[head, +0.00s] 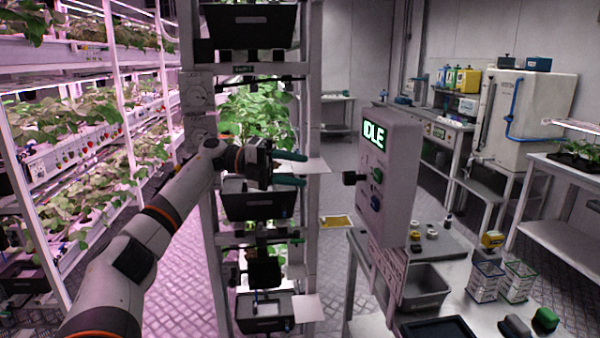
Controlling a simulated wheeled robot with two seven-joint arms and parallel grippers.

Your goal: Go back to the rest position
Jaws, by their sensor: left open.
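My left arm reaches in from the lower left toward the rack (309,120) in the middle. My left gripper (292,169) is at the rack's middle level, with its teal fingers apart and nothing seen between them. It is just above a dark bin (258,206) on the rack. My right gripper does not show. A grey control box (392,165) with a lit screen reading "IDLE" stands to the right of the gripper, apart from it.
Planted berry shelves (90,130) line the left. A bench at the lower right holds a grey bin (424,285), wire baskets (484,281) and a dark tray (437,329). A white tank (530,110) stands at the back right. The floor behind the control box looks clear.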

